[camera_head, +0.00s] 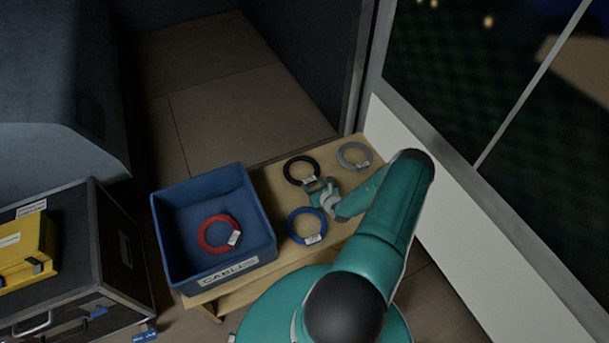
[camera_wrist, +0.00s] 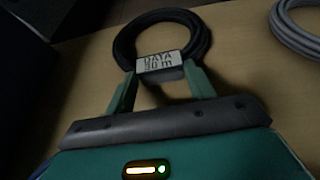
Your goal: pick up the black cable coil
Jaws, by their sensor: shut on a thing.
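The black cable coil (camera_head: 301,171) lies on the wooden table, behind the blue coil in the head view. In the wrist view the black coil (camera_wrist: 194,26) has a white tag block reading "DATA 30 m" on its near side. My gripper (camera_head: 319,187) reaches in from the right in the head view. In the wrist view my gripper (camera_wrist: 160,80) has its two green fingers on either side of the tag block, shut on it. I cannot tell any gap between coil and table.
A grey coil (camera_head: 354,155) lies right of the black one, and a blue coil (camera_head: 307,226) lies nearer. A blue bin (camera_head: 262,241) labelled CABLES holds a red coil (camera_head: 218,233). A white wall panel (camera_head: 470,220) borders the table (camera_head: 268,184) on the right.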

